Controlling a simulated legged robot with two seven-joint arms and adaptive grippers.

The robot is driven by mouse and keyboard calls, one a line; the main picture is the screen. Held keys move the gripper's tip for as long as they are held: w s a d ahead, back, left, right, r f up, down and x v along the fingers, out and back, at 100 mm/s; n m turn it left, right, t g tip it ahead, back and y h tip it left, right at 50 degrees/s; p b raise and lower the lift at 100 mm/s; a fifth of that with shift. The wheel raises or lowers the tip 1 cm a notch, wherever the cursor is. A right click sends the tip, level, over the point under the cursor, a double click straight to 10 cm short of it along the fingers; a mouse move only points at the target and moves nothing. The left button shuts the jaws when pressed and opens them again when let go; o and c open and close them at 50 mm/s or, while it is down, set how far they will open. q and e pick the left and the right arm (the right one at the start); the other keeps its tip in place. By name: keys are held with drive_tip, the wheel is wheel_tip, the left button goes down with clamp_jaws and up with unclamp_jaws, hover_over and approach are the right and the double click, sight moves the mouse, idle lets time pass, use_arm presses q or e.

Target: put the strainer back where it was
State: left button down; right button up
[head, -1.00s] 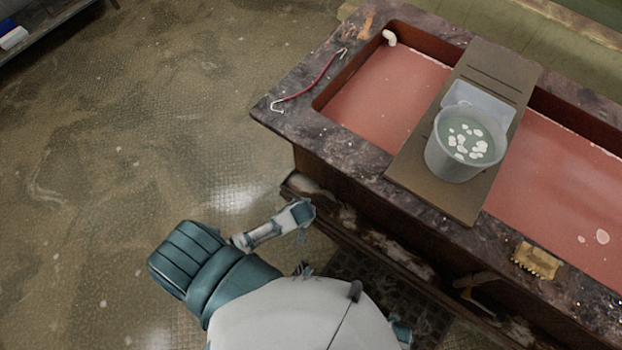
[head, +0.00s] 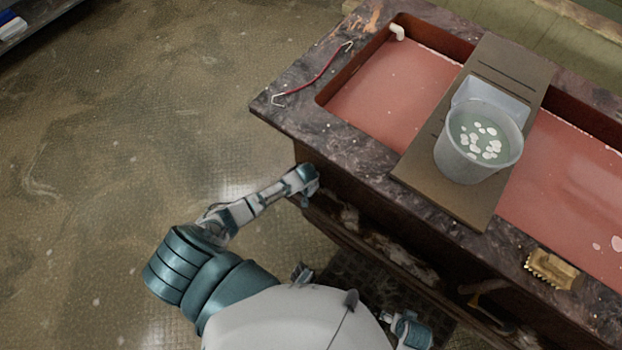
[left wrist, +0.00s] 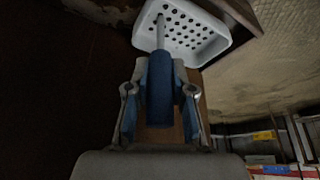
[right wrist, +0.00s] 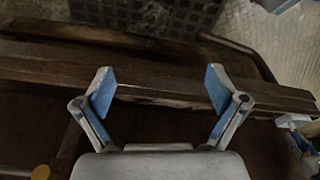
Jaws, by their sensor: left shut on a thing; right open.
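The strainer (left wrist: 188,32) is a white perforated basket with a blue handle (left wrist: 160,90), seen in the left wrist view. My left gripper (left wrist: 160,98) is shut on the handle, with the basket beyond the fingertips. A brown wooden surface lies behind the handle; I cannot tell whether the strainer touches it. In the head view my left arm reaches to the bench's near side, below the top edge, and the strainer is hidden. My right gripper (right wrist: 160,90) is open and empty, facing wooden rails low on the bench.
The bench (head: 350,150) has a red basin crossed by a brown board (head: 440,195). On the board stand a bucket (head: 462,165) with white pieces in liquid and a pale tray (head: 490,92). A red cord (head: 318,78) and yellow brush (head: 551,268) lie on the rim. Floor at left is clear.

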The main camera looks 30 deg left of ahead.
use_arm(q)
drive_tip(key=shift+a, duration=0.1)
drive_tip(key=c, duration=1.1)
unclamp_jaws()
drive_tip(key=shift+o, duration=0.5)
drive_tip(key=shift+d+r, duration=0.1)
drive_tip(key=shift+d, duration=0.15)
